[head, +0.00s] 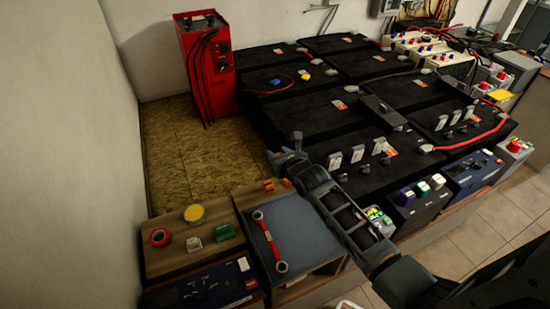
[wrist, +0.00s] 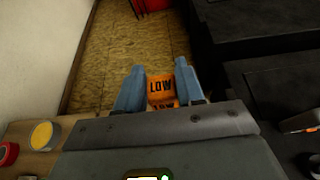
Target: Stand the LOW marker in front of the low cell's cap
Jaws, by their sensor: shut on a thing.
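My gripper (wrist: 160,92) is shut on the orange LOW marker (wrist: 160,84), a folded card with black lettering, held between blue fingers in the wrist view. In the head view my gripper (head: 284,156) is above the floor gap, beside the front left black cell. The marker is not clear there. Black battery cells (head: 300,118) stand in rows to the right of my gripper. One rear cell carries a blue cap (head: 275,82) and a yellow cap (head: 305,75). I cannot tell which cell is the low one.
A wrench (head: 269,242) lies on a grey mat. A red charger (head: 205,65) stands at the back. Wall at left.

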